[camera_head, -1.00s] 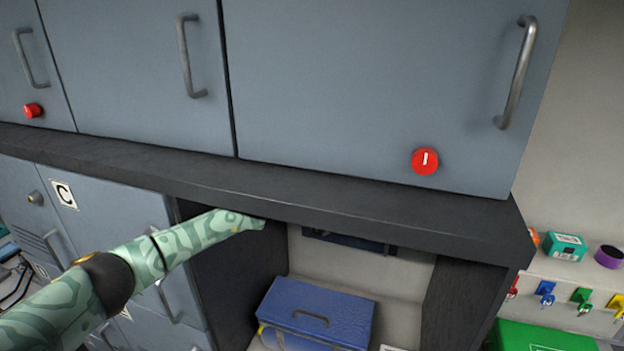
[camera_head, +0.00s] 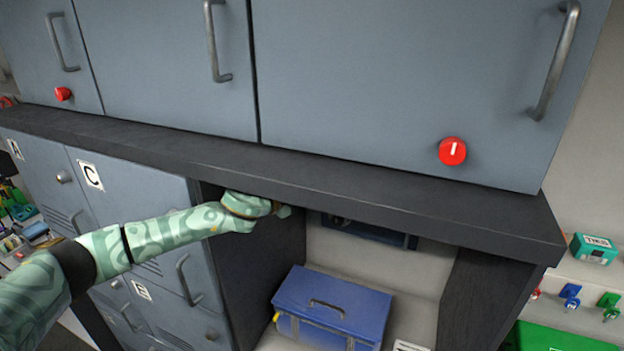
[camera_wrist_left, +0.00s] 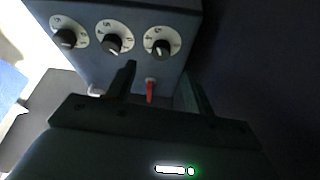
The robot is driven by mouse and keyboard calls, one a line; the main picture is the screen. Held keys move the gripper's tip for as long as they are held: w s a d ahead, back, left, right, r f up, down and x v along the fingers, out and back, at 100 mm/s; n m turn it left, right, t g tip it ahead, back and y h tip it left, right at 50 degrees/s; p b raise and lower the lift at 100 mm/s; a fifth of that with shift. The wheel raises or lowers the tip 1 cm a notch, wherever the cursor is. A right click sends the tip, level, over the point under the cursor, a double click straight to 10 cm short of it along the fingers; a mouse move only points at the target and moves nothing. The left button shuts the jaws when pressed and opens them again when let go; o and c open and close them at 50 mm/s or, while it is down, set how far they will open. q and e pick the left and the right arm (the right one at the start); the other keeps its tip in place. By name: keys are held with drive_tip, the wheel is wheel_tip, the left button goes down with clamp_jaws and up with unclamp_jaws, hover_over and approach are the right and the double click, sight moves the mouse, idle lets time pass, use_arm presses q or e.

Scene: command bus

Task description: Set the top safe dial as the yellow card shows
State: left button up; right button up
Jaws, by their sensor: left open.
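In the left wrist view a blue-grey panel (camera_wrist_left: 100,72) carries a row of three dials, each with a black knob on a white numbered face: the left dial (camera_wrist_left: 67,36), the middle dial (camera_wrist_left: 114,38) and the right dial (camera_wrist_left: 161,42). The exact knob settings are too small to read. A red lever (camera_wrist_left: 150,88) sits below the right dial. My left gripper (camera_wrist_left: 158,72) is open and empty, its fingers on either side of the lever, below the middle and right dials. In the head view its jaws are hidden under the shelf. I see no yellow card.
A dark shelf edge (camera_head: 330,188) overhangs the alcove. A dark blue unit (camera_head: 368,231) sits just beneath it. A blue case (camera_head: 332,306) stands on the alcove floor. Grey cupboards with handles, a red knob (camera_head: 452,151) and coloured keys (camera_head: 571,294) surround the alcove.

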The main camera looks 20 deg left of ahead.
use_arm(q)
drive_tip(key=shift+d, duration=0.1)
